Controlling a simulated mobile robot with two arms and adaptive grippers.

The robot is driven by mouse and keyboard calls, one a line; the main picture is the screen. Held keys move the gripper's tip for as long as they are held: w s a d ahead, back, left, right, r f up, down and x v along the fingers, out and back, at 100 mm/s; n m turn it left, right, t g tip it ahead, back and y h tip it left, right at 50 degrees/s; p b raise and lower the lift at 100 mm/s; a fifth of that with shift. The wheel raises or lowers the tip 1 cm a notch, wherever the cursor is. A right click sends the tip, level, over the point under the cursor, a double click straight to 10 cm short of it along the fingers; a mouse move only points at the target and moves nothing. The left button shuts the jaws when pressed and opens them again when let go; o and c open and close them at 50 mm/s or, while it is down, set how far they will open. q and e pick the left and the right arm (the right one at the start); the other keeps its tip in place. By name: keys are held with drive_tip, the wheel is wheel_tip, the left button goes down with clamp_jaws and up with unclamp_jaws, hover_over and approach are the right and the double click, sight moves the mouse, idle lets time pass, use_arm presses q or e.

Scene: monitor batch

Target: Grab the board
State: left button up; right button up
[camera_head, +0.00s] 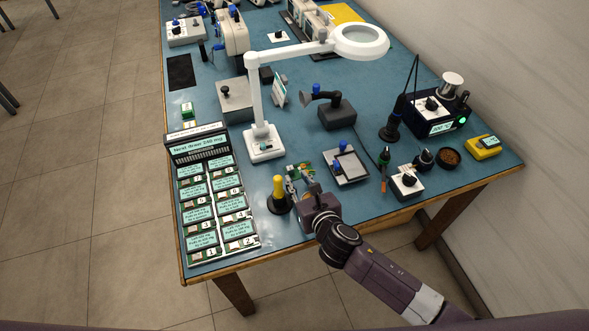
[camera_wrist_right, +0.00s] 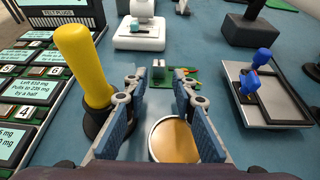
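A small green circuit board (camera_wrist_right: 160,78) with a silvery block and red and yellow parts lies on the blue table, ahead of my right gripper in the wrist view. In the head view the board (camera_head: 304,167) shows just beyond the fingers and is partly hidden by them. My right gripper (camera_head: 297,183) is low over the table. In the wrist view the right gripper (camera_wrist_right: 157,84) has its fingers apart, with nothing held between them. The fingertips point toward the board's two sides; I cannot tell whether they touch it. My left gripper is not in view.
A yellow-handled tool in a black stand (camera_wrist_right: 84,66) is close left of the fingers. A round golden dish (camera_wrist_right: 174,141) lies below them. A tray with blue knobs (camera_head: 346,166) is to the right. The magnifier lamp (camera_head: 263,140) stands behind; a rack of labelled boards (camera_head: 213,205) is left.

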sight(291, 171)
drive_tip(key=x, duration=0.3)
drive_tip(key=shift+w+a, duration=0.25)
drive_tip(key=shift+w, duration=0.05)
drive_tip(key=shift+w+a+f, duration=0.15)
drive_tip(key=shift+w+f, duration=0.15)
drive_tip(key=shift+w, duration=0.2)
clamp_jaws()
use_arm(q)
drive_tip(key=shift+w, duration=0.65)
